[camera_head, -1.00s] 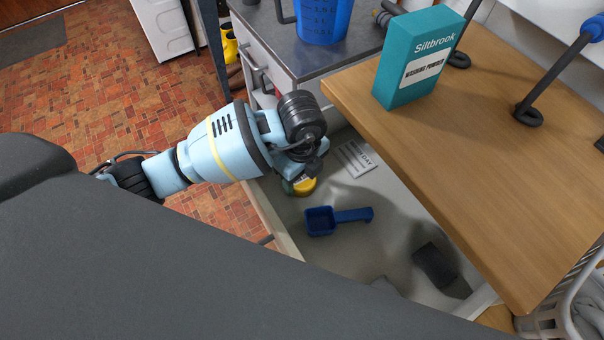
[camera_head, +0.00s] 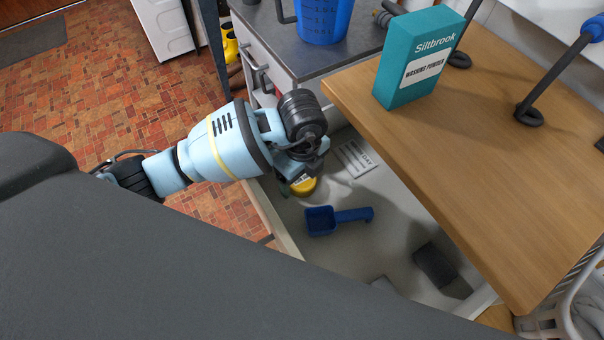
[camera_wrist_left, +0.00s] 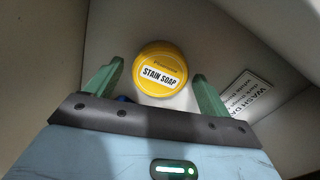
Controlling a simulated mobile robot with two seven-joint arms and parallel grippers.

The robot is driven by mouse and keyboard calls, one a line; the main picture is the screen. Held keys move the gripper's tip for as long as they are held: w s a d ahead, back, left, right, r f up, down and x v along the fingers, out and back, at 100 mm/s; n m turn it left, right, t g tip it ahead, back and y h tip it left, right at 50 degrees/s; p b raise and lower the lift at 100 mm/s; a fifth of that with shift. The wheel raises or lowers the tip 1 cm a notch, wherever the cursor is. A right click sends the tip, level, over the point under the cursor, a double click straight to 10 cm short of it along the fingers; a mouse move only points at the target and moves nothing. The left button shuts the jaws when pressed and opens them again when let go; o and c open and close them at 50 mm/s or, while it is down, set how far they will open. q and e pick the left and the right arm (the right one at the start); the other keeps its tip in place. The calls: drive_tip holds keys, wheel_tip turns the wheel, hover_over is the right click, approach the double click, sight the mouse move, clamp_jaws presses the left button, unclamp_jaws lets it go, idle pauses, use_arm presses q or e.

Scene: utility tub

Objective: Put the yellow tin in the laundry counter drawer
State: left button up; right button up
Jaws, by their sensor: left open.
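My left gripper (camera_head: 296,180) is just above the tin. In the left wrist view its green fingers (camera_wrist_left: 155,88) are open, one on each side of the tin, with gaps showing between. My right gripper is not in view.
The drawer also holds a blue scoop (camera_head: 337,219), a "WASH DAY" card (camera_head: 356,158) and a dark grey block (camera_head: 435,265). A teal washing powder box (camera_head: 418,60) stands on the wooden counter (camera_head: 475,130). A blue jug (camera_head: 322,20) stands on the grey cabinet (camera_head: 290,45).

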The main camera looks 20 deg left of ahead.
sight(302, 179)
use_arm(q)
wheel_tip(302, 179, up, 12)
drive_tip(key=p, duration=0.1)
drive_tip(key=shift+f, duration=0.15)
idle(0.3)
